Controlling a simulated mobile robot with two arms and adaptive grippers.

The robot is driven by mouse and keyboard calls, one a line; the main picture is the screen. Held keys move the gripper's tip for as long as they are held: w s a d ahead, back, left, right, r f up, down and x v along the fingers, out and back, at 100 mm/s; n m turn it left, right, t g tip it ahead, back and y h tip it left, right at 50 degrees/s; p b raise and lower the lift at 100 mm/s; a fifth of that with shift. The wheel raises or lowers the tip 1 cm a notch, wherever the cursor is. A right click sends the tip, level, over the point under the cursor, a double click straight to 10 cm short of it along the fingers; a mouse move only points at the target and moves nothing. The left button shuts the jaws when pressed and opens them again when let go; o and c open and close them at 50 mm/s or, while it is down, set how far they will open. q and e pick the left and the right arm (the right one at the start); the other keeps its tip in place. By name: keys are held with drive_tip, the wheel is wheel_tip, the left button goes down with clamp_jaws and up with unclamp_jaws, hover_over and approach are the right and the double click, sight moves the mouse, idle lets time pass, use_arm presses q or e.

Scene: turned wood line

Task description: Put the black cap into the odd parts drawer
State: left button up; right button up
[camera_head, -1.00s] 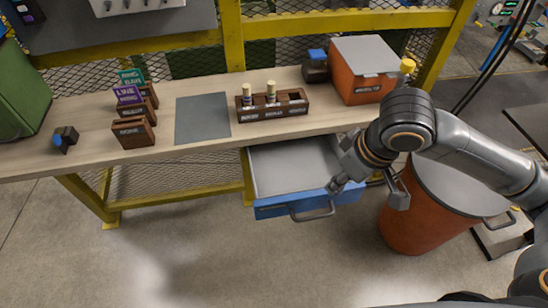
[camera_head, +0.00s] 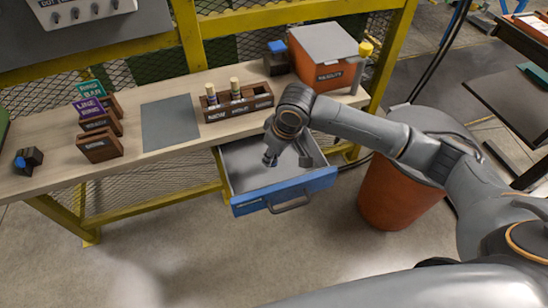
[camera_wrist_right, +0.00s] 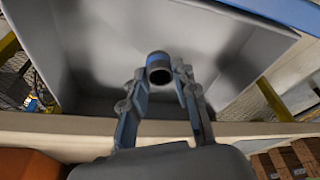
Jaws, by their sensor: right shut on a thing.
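The odd parts drawer, grey inside with a blue front (camera_head: 284,191), is pulled open under the bench; its label is too small to read. Its grey inside fills much of the right wrist view (camera_wrist_right: 100,45). My right gripper (camera_head: 286,160) is over the open drawer. In the right wrist view, the gripper (camera_wrist_right: 160,78) is shut on the black cap (camera_wrist_right: 159,68), a short dark round piece with a hollow end and a bluish side. The cap is above the drawer floor. In the head view I cannot clearly make it out. My left gripper is not in view.
The bench (camera_head: 50,180) carries a wooden rack (camera_head: 236,105) with two bottles, a grey mat (camera_head: 170,122), sign holders (camera_head: 97,130), a small black-and-blue part (camera_head: 28,160) and an orange box (camera_head: 325,60). An orange bin (camera_head: 395,190) stands right of the drawer.

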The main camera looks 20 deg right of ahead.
drive_tip(key=shift+s+d+f, duration=0.1)
drive_tip(key=shift+f, duration=0.95)
drive_tip(key=shift+f, duration=0.1)
drive_tip(key=o, duration=0.8)
drive_tip(key=shift+c, duration=0.2)
drive_tip(key=shift+r, duration=0.45)
drive_tip(key=v, duration=1.1)
drive_tip(key=shift+r, duration=0.2)
drive_tip(key=shift+f, duration=0.1)
